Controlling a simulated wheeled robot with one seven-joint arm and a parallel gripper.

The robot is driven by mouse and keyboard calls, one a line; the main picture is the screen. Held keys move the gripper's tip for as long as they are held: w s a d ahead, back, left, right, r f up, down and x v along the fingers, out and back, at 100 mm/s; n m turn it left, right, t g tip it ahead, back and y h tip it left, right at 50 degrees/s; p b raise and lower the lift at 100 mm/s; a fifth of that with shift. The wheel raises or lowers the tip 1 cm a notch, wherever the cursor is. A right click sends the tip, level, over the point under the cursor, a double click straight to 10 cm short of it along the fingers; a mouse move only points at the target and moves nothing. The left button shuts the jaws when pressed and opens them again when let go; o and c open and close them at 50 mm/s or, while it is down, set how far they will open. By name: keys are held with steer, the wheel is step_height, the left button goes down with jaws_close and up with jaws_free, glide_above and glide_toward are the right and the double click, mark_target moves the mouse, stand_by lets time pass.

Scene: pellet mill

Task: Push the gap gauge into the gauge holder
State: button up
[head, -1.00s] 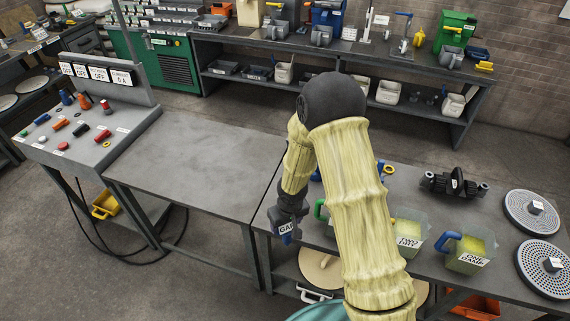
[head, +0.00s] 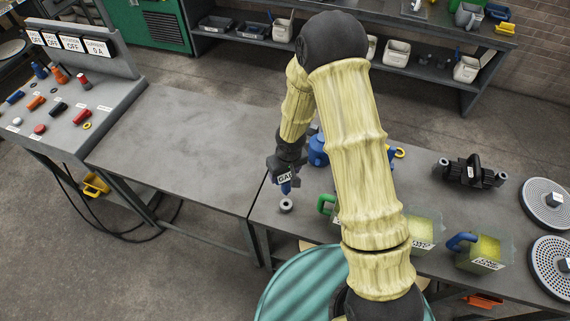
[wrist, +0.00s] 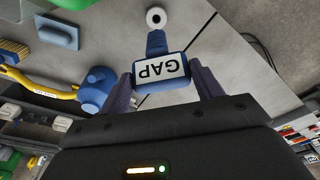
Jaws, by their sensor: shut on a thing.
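The gap gauge (wrist: 160,68) is blue with a white GAP label. It shows small in the head view (head: 285,182), its tip pointing down. My gripper (wrist: 160,84) is shut on it, one finger at each side of the label. The gauge holder (head: 286,205), a small grey ring with a dark hole, sits near the bench's left end. In the head view the gauge tip is just above the holder. In the wrist view the holder (wrist: 156,17) lies beyond the gauge's tip. I cannot tell whether they touch.
A blue round object (head: 318,150) stands behind my gripper. A green-handled jug (head: 326,204) and a blue-handled jug (head: 484,252) stand to the right. A black roller part (head: 468,171) lies further back. The bare left table (head: 185,140) is clear.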

mark_target(285, 182)
steer(key=shift+s+r, duration=0.1)
steer(key=shift+s, duration=0.1)
steer(key=shift+w, duration=0.1)
steer(key=shift+f+b, duration=3.1)
steer(key=shift+f, duration=0.05)
steer(key=shift+d, duration=0.1)
steer(key=shift+a+f+b, duration=0.1)
steer(key=shift+a+b, duration=0.15)
steer(key=shift+b, duration=0.1)
steer(key=shift+s, duration=0.25)
